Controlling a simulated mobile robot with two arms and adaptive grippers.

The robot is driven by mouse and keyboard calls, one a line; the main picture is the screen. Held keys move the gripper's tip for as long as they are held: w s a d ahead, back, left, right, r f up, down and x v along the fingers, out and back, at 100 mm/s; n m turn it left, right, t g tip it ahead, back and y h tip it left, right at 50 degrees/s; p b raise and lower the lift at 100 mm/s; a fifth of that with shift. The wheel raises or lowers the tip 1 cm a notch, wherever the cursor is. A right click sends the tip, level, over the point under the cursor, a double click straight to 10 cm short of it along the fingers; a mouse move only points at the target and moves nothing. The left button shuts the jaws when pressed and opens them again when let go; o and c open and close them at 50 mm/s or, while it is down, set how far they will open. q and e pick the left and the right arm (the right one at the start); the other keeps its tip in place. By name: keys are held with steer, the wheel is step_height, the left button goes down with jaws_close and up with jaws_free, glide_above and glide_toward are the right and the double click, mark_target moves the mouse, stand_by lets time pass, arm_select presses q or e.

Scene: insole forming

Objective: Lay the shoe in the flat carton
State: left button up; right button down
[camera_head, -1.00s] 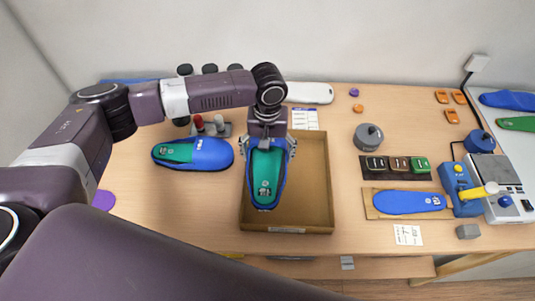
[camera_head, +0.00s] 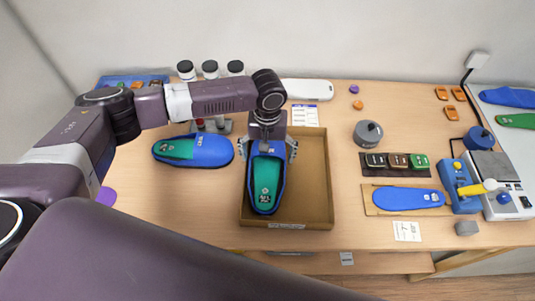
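A blue shoe with a green insole (camera_head: 265,185) lies lengthwise in the left half of the open brown flat carton (camera_head: 312,190), toe end toward the front edge. My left gripper (camera_head: 266,152) is over the far end of this shoe, pointing down. Its fingers are spread on either side of the shoe, and they look slightly apart from its sides. The gripper hides the shoe's far end. A second blue and green shoe (camera_head: 208,151) lies on the table left of the carton. My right gripper is not in view.
A grey round weight (camera_head: 368,133), a dark strip with small blocks (camera_head: 395,165) and a blue insole on a board (camera_head: 408,199) are right of the carton. Several lidded jars (camera_head: 210,69) stand behind my arm. The carton's right half is empty.

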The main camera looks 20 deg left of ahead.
arm_select(q)
steer(key=shift+o, duration=0.5)
steer(key=shift+r, duration=0.15)
steer(key=shift+w+r, duration=0.1)
steer(key=shift+r, duration=0.3)
step_height(320, 180, up, 12)
steer(key=b, duration=0.3)
